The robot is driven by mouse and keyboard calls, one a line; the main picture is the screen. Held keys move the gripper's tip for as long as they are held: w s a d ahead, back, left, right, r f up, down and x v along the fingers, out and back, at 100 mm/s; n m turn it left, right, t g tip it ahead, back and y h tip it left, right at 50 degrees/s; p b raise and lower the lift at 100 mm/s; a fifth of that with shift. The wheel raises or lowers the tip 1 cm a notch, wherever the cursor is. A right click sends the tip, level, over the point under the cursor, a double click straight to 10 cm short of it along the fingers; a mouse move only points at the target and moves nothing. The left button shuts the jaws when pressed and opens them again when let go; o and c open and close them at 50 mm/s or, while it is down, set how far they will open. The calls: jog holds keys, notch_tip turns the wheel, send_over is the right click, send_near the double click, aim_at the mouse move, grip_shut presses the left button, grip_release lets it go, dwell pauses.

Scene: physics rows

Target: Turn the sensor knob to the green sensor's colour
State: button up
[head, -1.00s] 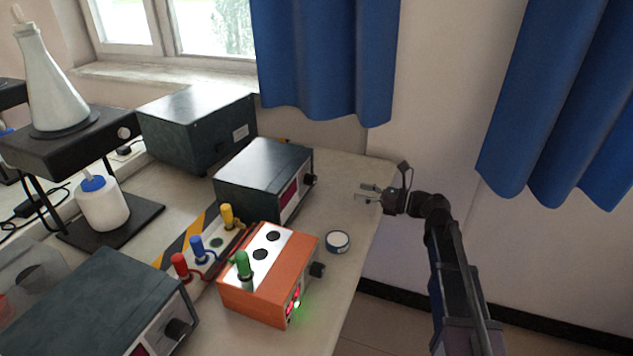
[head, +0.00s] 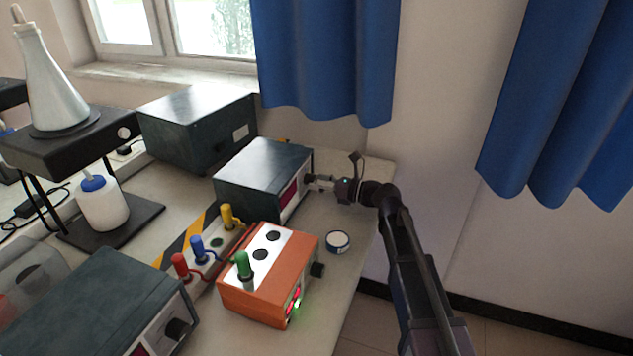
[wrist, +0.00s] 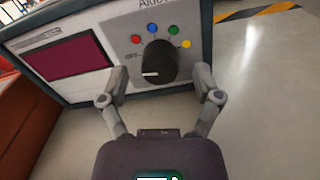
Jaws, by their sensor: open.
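The sensor knob (wrist: 157,63) is a black dial on the front of a dark grey meter box (head: 262,170), which also shows in the wrist view (wrist: 200,14). Its white mark points left, toward the printed OFF. Red, blue, green (wrist: 173,29) and yellow dots arc above it. My gripper (wrist: 160,90) is open, with one finger on each side of the knob; I cannot tell whether they touch it. The green plug (head: 244,264) stands upright in the orange box (head: 276,302).
Red (head: 180,266), blue (head: 197,249) and yellow (head: 227,215) plugs stand in a holder beside the orange box. A small round tin (head: 338,241) lies near the table's right edge. Another dark box (head: 197,118) stands behind the meter. Bare tabletop lies right of the meter.

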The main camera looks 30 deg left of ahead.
jog(key=shift+a, duration=0.3)
grip_shut()
